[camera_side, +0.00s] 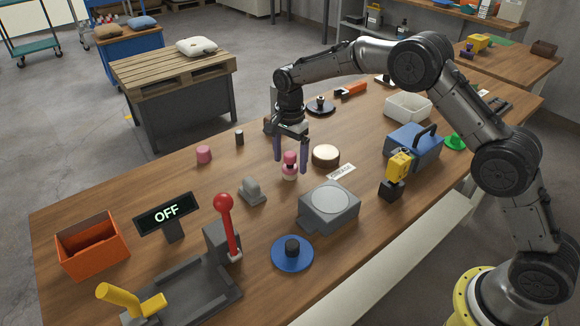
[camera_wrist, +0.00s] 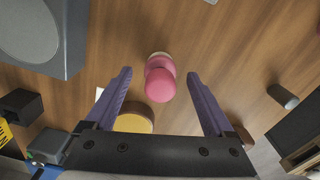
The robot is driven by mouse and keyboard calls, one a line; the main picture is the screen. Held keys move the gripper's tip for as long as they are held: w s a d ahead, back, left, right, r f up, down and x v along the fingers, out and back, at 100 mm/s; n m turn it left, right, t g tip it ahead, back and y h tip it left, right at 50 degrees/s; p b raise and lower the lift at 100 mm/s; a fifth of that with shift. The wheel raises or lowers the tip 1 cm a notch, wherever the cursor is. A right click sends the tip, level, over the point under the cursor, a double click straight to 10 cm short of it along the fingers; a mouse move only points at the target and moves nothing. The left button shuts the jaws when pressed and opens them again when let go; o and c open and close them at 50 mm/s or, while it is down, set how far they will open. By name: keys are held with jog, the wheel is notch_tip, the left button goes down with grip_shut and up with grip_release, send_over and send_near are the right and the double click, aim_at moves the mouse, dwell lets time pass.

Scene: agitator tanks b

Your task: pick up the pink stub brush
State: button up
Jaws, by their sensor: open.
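The pink stub brush (camera_side: 290,170) stands upright on the wooden table, with a rounded pink top and a paler band lower down. In the wrist view the brush (camera_wrist: 160,84) appears between the two purple fingers, seen from above. My gripper (camera_side: 291,165) points down over it with its fingers spread, one on each side. In the wrist view my gripper (camera_wrist: 160,73) shows a clear gap between each finger and the brush. I cannot tell how far down the brush the fingertips reach.
A round tan-topped dark object (camera_side: 326,156) stands close to the right of the brush. A grey machine with a round plate (camera_side: 329,206) and a small grey knob-shaped piece (camera_side: 252,192) stand nearer the camera.

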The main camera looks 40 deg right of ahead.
notch_tip(320, 180, down, 2)
grip_shut()
dwell(0.6)
